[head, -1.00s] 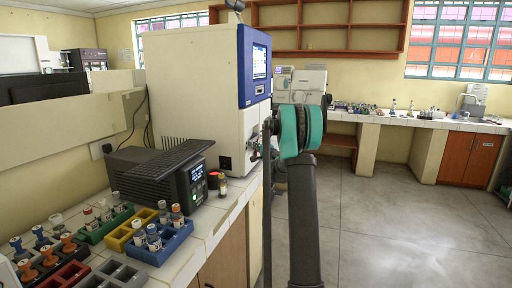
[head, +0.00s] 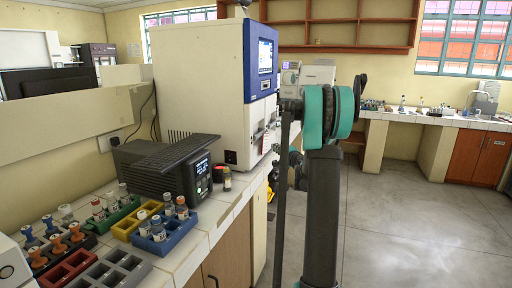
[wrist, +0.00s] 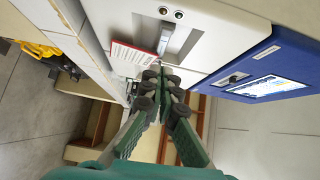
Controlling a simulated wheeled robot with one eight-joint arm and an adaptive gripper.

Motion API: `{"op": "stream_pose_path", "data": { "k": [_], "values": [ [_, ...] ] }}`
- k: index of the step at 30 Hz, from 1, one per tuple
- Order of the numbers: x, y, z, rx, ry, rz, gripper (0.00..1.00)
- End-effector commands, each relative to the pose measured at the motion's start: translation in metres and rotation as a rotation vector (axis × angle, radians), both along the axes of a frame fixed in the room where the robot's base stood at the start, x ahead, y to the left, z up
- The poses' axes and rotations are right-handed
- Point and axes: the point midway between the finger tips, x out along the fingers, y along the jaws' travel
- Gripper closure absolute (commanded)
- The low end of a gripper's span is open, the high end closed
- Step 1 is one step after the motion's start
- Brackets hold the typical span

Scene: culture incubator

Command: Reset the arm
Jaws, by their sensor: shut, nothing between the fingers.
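My gripper (wrist: 161,80) is in the wrist view. Its dark-padded green fingers are together, with nothing held between them. They point toward the lower front of the white incubator (wrist: 215,22), near its recessed handle (wrist: 184,38) and a red-and-white label (wrist: 134,55); I cannot tell the exact gap. In the head view my arm, with a teal joint, stands upright right of the incubator (head: 195,85). The gripper itself is not clearly seen there.
A dark device with a lit display (head: 202,170) sits on the tiled counter (head: 225,208). Coloured racks with capped vials, including a blue one (head: 168,238), stand at its front left. Open floor (head: 400,220) lies to the right. A far bench (head: 440,121) runs along the back wall.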

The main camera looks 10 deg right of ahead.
Motion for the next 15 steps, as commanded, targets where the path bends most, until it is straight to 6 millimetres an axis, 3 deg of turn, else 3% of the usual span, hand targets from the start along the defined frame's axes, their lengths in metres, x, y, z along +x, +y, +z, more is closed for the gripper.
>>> {"op": "stream_pose_path", "data": {
  "k": [5,9,15],
  "values": [
    [-0.042,0.062,-0.005,-0.160,0.064,0.114,1.00],
    [-0.101,0.122,-0.024,-0.360,0.152,0.250,1.00],
    [-0.201,0.179,-0.067,-0.642,0.291,0.432,1.00]
  ]
}}
